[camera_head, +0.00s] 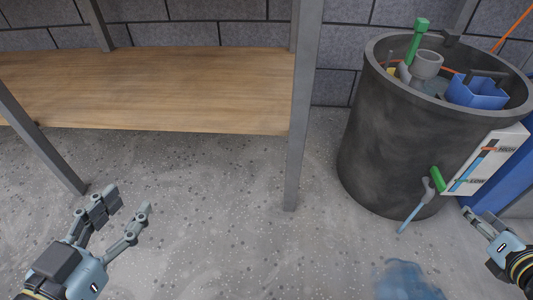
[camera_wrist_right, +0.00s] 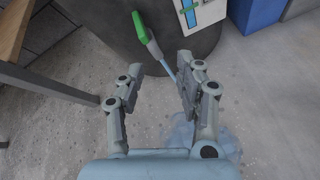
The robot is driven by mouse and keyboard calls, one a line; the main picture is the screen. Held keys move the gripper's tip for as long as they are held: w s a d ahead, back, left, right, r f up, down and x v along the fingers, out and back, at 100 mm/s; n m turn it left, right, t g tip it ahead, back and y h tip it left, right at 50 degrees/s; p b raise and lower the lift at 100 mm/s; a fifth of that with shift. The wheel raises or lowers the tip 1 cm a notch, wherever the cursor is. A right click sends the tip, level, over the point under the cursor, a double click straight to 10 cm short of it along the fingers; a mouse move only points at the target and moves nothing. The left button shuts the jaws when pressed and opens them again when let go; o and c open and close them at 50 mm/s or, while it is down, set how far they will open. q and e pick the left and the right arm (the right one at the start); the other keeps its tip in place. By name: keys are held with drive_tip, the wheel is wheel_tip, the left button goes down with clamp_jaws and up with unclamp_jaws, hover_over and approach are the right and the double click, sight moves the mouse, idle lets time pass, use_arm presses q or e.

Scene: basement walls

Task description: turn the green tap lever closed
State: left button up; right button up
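The green tap lever (camera_head: 437,179) sits on a grey tap (camera_head: 428,190) low on the side of a dark barrel (camera_head: 385,140). A thin blue stream (camera_head: 410,217) runs from the tap toward the floor. In the right wrist view the lever (camera_wrist_right: 140,27) tilts up to the left, beyond the fingertips. My right gripper (camera_wrist_right: 158,75) is open and empty, with the tap ahead of it and apart from it. In the head view my right gripper (camera_head: 475,222) is at the right edge, right of the tap. My left gripper (camera_head: 130,202) is open and empty over the floor at lower left.
A blue puddle (camera_head: 405,280) lies on the floor below the tap. A white panel (camera_head: 487,160) marked HIGH and LOW is beside the lever. A wooden shelf (camera_head: 160,85) with grey posts (camera_head: 302,110) stands left.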

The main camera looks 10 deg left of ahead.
sight(442, 181)
drive_tip(key=w+n, duration=0.1)
drive_tip(key=w, duration=0.1)
drive_tip(key=w+a+n+b, duration=0.1)
drive_tip(key=w+n, duration=0.1)
drive_tip(key=w, duration=0.1)
drive_tip(key=w+a+f+n+t+y+b, duration=0.1)
drive_tip(key=w+n, duration=0.1)
drive_tip(key=shift+w+f, duration=0.1)
drive_tip(key=shift+w, duration=0.25)
drive_tip(key=b+x, duration=0.1)
drive_tip(key=x, duration=0.4)
drive_tip(key=shift+f+b, duration=0.15)
drive_tip(key=shift+b, duration=0.15)
drive_tip(key=shift+w, duration=0.25)
use_arm(q)
drive_tip(key=w+d+r+t+h, duration=0.1)
drive_tip(key=r+t, duration=0.1)
drive_tip(key=r, duration=0.4)
drive_tip(key=w+d+r+m+t, duration=0.1)
drive_tip(key=w+r+t, duration=0.1)
drive_tip(key=r, duration=0.4)
drive_tip(key=shift+t+h, duration=0.4)
drive_tip(key=shift+t, duration=0.2)
use_arm(e)
drive_tip(key=shift+c, duration=0.4)
use_arm(q)
drive_tip(key=shift+d+f, duration=0.1)
use_arm(e)
clamp_jaws()
